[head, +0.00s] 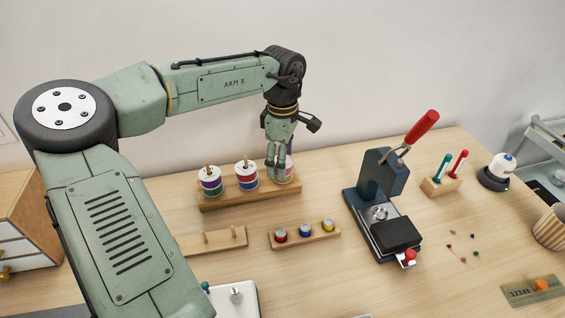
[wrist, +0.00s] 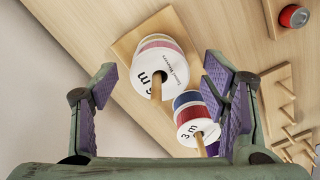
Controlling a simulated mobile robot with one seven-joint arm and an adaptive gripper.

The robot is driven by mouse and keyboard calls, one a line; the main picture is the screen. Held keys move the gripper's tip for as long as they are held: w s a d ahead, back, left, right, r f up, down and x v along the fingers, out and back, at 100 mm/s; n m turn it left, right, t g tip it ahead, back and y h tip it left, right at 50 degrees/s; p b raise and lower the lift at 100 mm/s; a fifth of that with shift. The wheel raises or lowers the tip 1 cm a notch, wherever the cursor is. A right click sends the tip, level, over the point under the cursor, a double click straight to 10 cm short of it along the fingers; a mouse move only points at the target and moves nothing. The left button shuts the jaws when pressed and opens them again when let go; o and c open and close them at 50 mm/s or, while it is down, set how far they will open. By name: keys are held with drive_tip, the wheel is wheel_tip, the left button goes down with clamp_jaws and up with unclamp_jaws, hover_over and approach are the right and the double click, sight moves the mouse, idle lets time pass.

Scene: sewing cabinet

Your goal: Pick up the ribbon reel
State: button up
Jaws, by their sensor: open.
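A wooden stand (head: 208,203) holds three pegs with ribbon reels. The left reel stack (head: 210,181) and the middle reel stack (head: 246,175) show clearly in the head view. The right reel (head: 289,165) is mostly hidden behind my gripper (head: 277,168), which points down over it. In the wrist view, a white-topped reel marked "6 m" (wrist: 173,68) with a pale pink band sits on its peg, ahead and between my open fingers (wrist: 160,72). A reel stack marked "3 m" (wrist: 190,128), red and blue, stands close beside the right finger. Nothing is held.
A low rack with red, blue and yellow pieces (head: 304,238) and an empty pegged rack (head: 222,241) lie in front. A press with a red handle (head: 381,180) stands to the right. The wall (head: 180,165) is close behind the stand.

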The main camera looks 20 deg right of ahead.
drive_tip(key=c, duration=1.1)
drive_tip(key=shift+r, duration=0.1)
wheel_tip(320, 180, up, 10)
drive_tip(key=shift+f+b, duration=0.1)
drive_tip(key=shift+b, duration=0.95)
